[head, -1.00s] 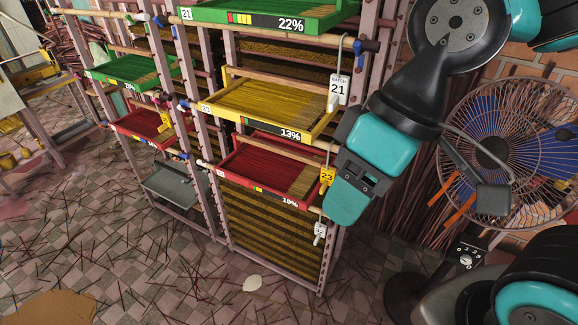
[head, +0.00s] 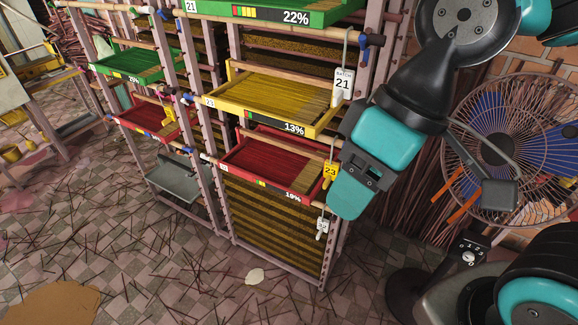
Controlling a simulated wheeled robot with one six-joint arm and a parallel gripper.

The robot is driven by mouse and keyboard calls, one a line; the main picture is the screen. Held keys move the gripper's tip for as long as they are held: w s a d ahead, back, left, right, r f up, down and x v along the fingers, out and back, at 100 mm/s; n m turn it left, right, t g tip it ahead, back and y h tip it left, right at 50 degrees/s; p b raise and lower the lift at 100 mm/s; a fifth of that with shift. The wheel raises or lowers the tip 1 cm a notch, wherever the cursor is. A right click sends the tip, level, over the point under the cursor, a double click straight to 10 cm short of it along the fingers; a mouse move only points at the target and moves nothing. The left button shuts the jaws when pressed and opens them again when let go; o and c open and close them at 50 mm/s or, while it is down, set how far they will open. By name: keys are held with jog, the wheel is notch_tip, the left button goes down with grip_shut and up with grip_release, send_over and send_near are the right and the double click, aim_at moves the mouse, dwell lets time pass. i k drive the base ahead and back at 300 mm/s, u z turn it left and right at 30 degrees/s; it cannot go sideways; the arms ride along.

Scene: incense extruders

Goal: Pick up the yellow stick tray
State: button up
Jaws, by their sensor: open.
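The yellow stick tray (head: 245,115) sits in the middle level of the rack's right bay, full of thin sticks. Its front label reads 13% beside a coloured bar. A white tag marked 21 (head: 343,84) hangs in front of its right end. My gripper (head: 352,192) is to the right of and lower than the yellow tray, beside the rack's right front post, apart from the tray. It is open and holds nothing that I can see. Its far finger is mostly hidden.
A green tray (head: 265,13) is above the yellow one and a red tray (head: 255,178) below it. A yellow tag marked 23 (head: 329,170) hangs close to my gripper. A caged fan (head: 520,110) stands at the right. The stick-strewn floor (head: 130,230) in front is open.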

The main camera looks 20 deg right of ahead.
aim_at(287, 100)
jog(key=u, duration=1.85)
jog(key=i, duration=2.5)
jog(key=z, duration=3.8)
jog(key=i, duration=0.5)
jog(key=z, duration=0.1)
